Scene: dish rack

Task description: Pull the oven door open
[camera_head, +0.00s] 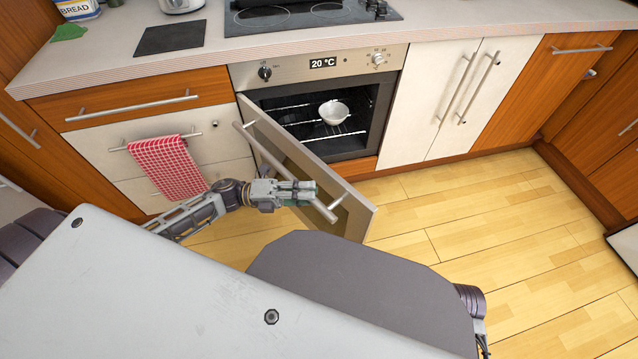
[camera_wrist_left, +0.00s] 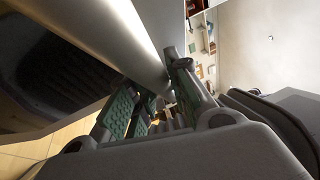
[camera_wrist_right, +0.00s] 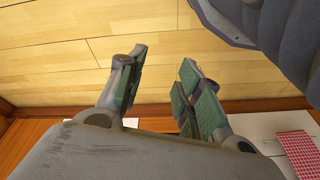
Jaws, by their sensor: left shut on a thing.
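The oven door (camera_head: 355,215) is swung well out to the front, joined at the left side of the oven (camera_head: 318,60). The cavity stands exposed. A long metal handle (camera_head: 262,155) runs along the door's outer face. My left gripper (camera_head: 303,192) is shut on the handle near its free end. In the left wrist view the bar (camera_wrist_left: 135,35) passes by the tips of the left fingers (camera_wrist_left: 152,100), and the contact is partly hidden. My right gripper (camera_wrist_right: 163,75) is open and empty above the floor; it is hidden in the head view.
A white bowl (camera_head: 334,112) sits on the oven rack (camera_head: 300,125). A red checked towel (camera_head: 168,167) hangs on a drawer handle left of the oven. White cabinets (camera_head: 455,95) stand to the right. The wooden floor (camera_head: 490,210) is clear right of the door.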

